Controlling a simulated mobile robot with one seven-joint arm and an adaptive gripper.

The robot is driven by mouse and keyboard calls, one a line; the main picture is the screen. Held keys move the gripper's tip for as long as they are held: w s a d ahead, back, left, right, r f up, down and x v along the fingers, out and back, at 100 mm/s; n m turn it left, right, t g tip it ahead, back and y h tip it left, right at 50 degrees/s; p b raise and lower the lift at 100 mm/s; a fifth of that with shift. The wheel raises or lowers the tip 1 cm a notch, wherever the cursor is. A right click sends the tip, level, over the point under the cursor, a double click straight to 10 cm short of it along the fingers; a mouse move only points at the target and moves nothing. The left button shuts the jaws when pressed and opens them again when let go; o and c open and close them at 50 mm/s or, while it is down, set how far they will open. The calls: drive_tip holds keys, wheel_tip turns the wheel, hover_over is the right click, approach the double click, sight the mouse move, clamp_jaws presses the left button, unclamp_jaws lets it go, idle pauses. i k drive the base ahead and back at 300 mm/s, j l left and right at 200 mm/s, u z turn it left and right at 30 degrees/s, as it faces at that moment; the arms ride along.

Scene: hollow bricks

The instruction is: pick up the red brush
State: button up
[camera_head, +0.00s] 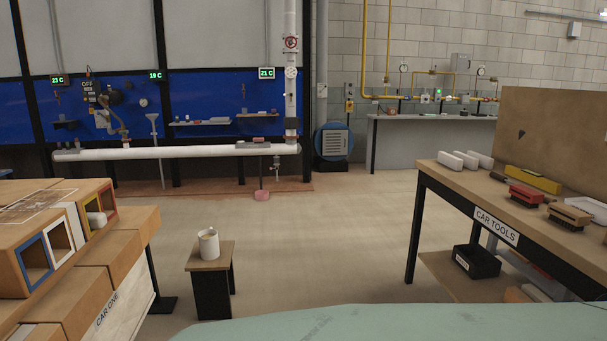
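A red brush (525,194) with a dark underside lies on the wooden top of the table labelled CAR TOOLS (452,180), at the right. A tan brush (567,215) of similar shape lies nearer, to its right. A yellow block-like thing (540,180) lies just behind the red brush. My gripper is not in view, so its state and its place relative to the brush do not show.
White blocks (459,161) stand at the table's far left corner. A black box (476,262) sits on its lower shelf. A small stool (211,265) bears a white bucket (208,244). Hollow bricks (36,262) fill the left. The floor (330,235) between is clear.

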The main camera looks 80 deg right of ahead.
sight(524, 195)
drive_tip(key=z, duration=3.85)
